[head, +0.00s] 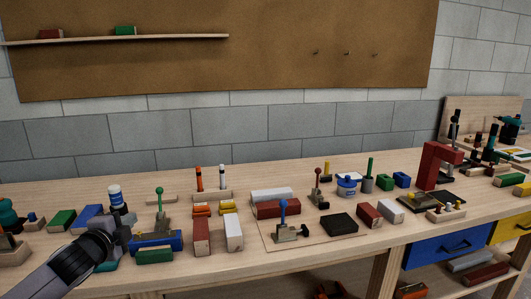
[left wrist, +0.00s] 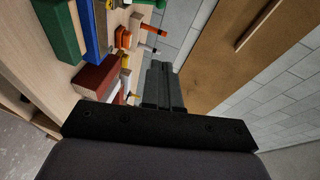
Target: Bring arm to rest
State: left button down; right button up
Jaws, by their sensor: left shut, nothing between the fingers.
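My left arm comes in from the lower left of the head view. Its gripper (head: 126,221) is over the left part of the workbench, beside the blue block and the white-and-blue bottle. In the left wrist view the dark fingers (left wrist: 161,80) are together with nothing between them, pointing toward the grey wall. My right arm and gripper show in neither view.
The wooden workbench (head: 345,252) holds painted battens, such as a dark red one (head: 202,234) and a white one (head: 233,233). Toggle clamps stand among them, one with a green knob (head: 159,191). A red bracket (head: 433,167) stands at right. The pegboard (head: 280,50) is behind.

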pick_arm(q)
jog(key=s+d+f+n+g+h, duration=0.1)
jog(key=s+d+f+n, duration=0.2)
jog(key=s+d+f, duration=0.5)
jog(key=s+d+f+n+g+h, duration=0.2)
jog(key=s+d+f+n, duration=0.3)
jog(key=f, duration=0.6)
jog(key=s+f+n+g, duration=0.1)
jog(key=s+f+n, duration=0.2)
jog(key=s, duration=0.8)
jog(key=s+f+n+g+y, duration=0.1)
jog(key=s+f+n, duration=0.2)
jog(key=s, duration=0.8)
notch_tip(320, 180, down, 3)
jog(key=shift+s+r+n, duration=0.15)
jog(key=shift+s+n, duration=0.05)
jog(key=shift+n, duration=0.1)
